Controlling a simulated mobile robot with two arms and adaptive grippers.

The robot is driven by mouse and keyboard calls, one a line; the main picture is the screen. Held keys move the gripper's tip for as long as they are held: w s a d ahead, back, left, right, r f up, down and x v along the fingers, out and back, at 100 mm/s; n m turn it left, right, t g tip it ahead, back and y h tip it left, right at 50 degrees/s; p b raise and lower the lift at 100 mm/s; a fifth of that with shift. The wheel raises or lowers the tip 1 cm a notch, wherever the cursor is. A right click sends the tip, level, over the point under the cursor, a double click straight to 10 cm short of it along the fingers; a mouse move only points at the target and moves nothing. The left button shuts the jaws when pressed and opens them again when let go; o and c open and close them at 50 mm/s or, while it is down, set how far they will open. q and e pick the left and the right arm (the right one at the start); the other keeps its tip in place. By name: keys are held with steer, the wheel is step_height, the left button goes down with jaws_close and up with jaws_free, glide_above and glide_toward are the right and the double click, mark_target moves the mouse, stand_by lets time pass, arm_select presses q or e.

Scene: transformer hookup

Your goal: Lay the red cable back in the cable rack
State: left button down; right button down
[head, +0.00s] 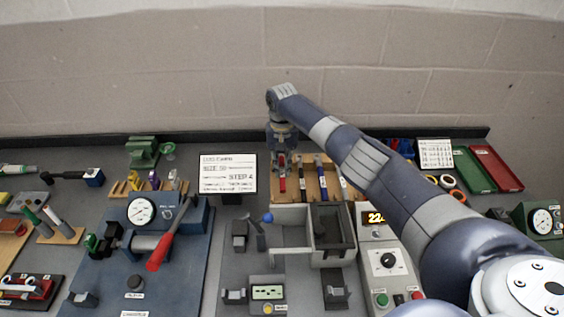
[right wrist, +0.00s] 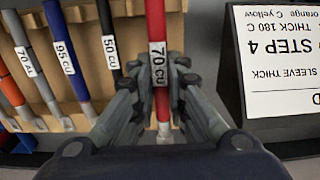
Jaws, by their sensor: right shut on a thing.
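The red cable (right wrist: 156,28), labelled 70 CU, stands between the fingers of my right gripper (right wrist: 158,88) in the right wrist view. The gripper is shut on it near the label. In the head view the red cable (head: 282,185) shows just below my right gripper (head: 281,158), at the left end of the wooden cable rack (head: 309,188). The rack (right wrist: 84,48) lies left of the red cable in the right wrist view. Whether the cable touches the rack is hard to tell. My left gripper is out of view.
A blue cable (right wrist: 64,45) and a black cable (right wrist: 106,30) lie in the rack beside the red one. A white sign (head: 228,173) on a dark stand is close to the rack's left. A grey open box (head: 331,263) stands in front of the rack.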

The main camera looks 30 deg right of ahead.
steer(key=shift+f+b, duration=1.25)
steer(key=shift+f, duration=1.05)
steer(key=shift+p, duration=0.3)
steer(key=shift+f, duration=0.3)
steer(key=c, duration=1.5)
jaws_free()
steer(key=shift+r, duration=0.1)
step_height(320, 180, up, 4)
steer(key=p, duration=0.4)
steer(key=shift+r, duration=0.25)
steer(key=shift+r+p, duration=1)
steer(key=shift+r, duration=0.2)
